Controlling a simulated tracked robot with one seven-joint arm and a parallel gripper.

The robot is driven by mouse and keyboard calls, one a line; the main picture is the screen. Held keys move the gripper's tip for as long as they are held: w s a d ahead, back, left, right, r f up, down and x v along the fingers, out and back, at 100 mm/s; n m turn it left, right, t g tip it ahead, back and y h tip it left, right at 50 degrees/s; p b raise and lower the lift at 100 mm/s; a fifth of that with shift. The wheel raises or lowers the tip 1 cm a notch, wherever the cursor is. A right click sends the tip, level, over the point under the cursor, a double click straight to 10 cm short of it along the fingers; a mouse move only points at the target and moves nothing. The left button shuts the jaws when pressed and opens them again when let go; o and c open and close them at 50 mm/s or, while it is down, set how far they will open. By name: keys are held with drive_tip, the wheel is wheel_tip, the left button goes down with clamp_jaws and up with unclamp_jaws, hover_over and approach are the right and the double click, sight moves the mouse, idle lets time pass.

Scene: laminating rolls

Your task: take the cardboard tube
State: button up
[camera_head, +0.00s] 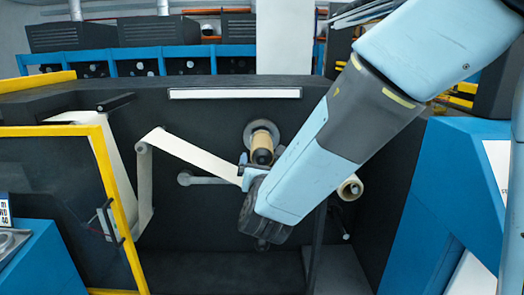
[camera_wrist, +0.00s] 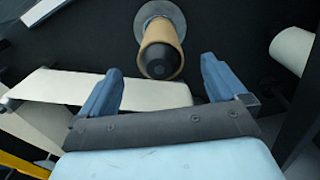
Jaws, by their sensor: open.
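The cardboard tube (camera_wrist: 160,32) is tan and sits on a dark spindle with a round grey flange behind it, on the dark machine wall. It also shows in the head view (camera_head: 262,138), just above and beyond my gripper, partly covered by it. My gripper (camera_wrist: 162,74) is open and empty. Its two blue fingers point toward the tube, one to each side of the tube's near end in the wrist view. The tube appears beyond the fingertips, and I see no contact. In the head view my arm hides most of the gripper.
A cream web (camera_head: 195,157) runs over rollers on the left toward my gripper. Another cream roll (camera_head: 350,187) sits right of my arm; it shows at the right in the wrist view (camera_wrist: 292,48). A yellow-framed door (camera_head: 117,200) stands left, and a blue cabinet (camera_head: 440,200) right.

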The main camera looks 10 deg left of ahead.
drive_tip(key=shift+x, duration=4.4)
drive_tip(key=c, duration=1.1)
